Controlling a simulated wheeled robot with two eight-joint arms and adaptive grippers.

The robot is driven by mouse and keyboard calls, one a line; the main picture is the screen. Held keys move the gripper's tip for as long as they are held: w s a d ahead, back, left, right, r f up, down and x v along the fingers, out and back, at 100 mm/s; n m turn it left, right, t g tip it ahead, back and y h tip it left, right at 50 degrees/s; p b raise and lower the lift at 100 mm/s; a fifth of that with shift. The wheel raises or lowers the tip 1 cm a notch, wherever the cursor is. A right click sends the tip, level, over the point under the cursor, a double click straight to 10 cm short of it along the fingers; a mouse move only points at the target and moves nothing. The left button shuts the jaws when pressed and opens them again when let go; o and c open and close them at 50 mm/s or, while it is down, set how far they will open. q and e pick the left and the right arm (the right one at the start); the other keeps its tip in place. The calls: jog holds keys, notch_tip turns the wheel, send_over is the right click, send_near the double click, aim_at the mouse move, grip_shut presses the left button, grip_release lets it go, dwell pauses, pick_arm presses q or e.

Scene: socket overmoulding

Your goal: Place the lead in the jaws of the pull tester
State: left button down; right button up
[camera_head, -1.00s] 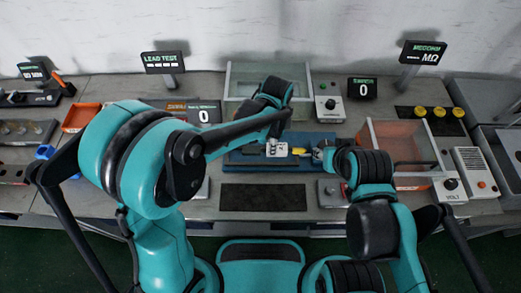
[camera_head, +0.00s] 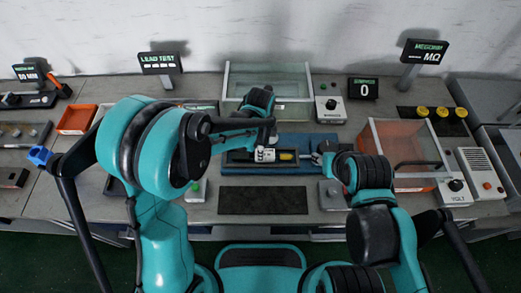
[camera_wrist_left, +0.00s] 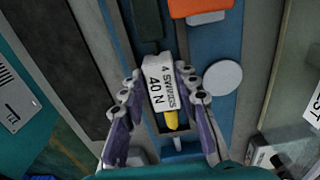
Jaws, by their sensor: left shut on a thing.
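My left gripper (camera_wrist_left: 158,82) is shut on a white block with black print reading "40 N" (camera_wrist_left: 161,88); a purple finger lies on each side. A yellow piece (camera_wrist_left: 171,121) shows at one end of the block and a dark length at the other. Which part is the lead I cannot tell. In the head view the white block (camera_head: 264,155) and yellow piece (camera_head: 287,156) are over the dark channel of a blue fixture (camera_head: 286,140); whether they touch it is unclear. My right gripper (camera_head: 322,152) is at the fixture's right end, its fingers too small to read.
A clear-walled bin (camera_head: 268,78) stands behind the fixture, and an orange clear-walled box (camera_head: 403,150) stands to the right. A dark mat (camera_head: 264,200) in front is bare. A grey box with a black knob (camera_head: 331,105) and a display (camera_head: 363,89) stand behind right.

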pick_arm(q)
jog(key=c, duration=1.1)
grip_release()
jog(key=shift+f, duration=0.1)
jog(key=shift+c, duration=0.2)
jog(key=shift+r+p, duration=0.35)
jog(key=shift+r, duration=0.05)
notch_tip(320, 180, up, 12)
jog(key=p, duration=0.3)
jog(key=shift+f, duration=0.2)
jog(key=s+a+r+n+t, duration=0.3)
jog(key=s+a+n, duration=0.3)
jog(key=a+n, duration=0.3)
jog(key=s+a+r+n+t, duration=0.4)
jog(key=s+a+n, duration=0.1)
jog(key=a+n, duration=0.3)
jog(key=shift+s+a+r+n, duration=0.25)
jog(key=shift+s+a+n, duration=0.15)
jog(key=shift+n, duration=0.1)
